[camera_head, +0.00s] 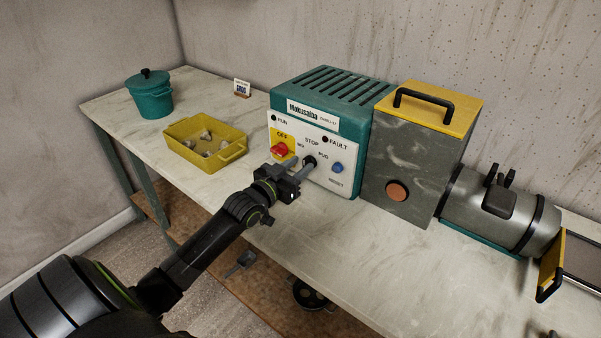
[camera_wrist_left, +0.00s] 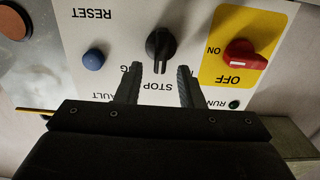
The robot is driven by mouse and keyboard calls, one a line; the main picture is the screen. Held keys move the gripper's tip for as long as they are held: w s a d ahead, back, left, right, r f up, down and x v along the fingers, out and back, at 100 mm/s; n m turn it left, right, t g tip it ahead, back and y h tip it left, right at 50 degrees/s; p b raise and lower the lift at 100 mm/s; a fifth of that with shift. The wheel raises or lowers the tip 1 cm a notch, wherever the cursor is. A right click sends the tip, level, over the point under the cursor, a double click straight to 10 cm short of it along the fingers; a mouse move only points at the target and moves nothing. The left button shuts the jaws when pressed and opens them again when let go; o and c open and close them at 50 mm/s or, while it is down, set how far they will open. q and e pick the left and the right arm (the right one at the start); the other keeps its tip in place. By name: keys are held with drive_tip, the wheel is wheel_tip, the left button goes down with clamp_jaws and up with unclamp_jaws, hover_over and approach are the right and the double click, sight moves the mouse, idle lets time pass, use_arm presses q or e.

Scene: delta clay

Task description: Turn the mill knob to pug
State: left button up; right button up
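The mill knob is a black selector on the white front panel of the teal-topped control box. It shows in the head view (camera_head: 309,162) and the left wrist view (camera_wrist_left: 160,45). In the upside-down wrist view its grip and pale mark point toward the STOP label (camera_wrist_left: 157,86). The PUG label (camera_head: 323,155) is to the right of the knob in the head view; a finger partly covers it in the wrist view. My left gripper (camera_head: 299,168) is open in front of the panel, its fingers (camera_wrist_left: 158,78) apart with nothing between the tips. My right gripper is not in view.
A red switch (camera_head: 279,149) on yellow sits left of the knob, and a blue RESET button (camera_head: 337,168) right of it. A grey block with a yellow top (camera_head: 432,105) and a metal barrel (camera_head: 500,208) stand rightward. A yellow tray (camera_head: 234,152) and teal pot (camera_head: 152,99) are left.

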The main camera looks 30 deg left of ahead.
use_arm(q)
drive_tip(key=shift+w, duration=0.6)
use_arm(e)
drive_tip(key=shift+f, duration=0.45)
use_arm(q)
drive_tip(key=shift+c, duration=0.2)
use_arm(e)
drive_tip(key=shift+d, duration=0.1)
use_arm(q)
clamp_jaws()
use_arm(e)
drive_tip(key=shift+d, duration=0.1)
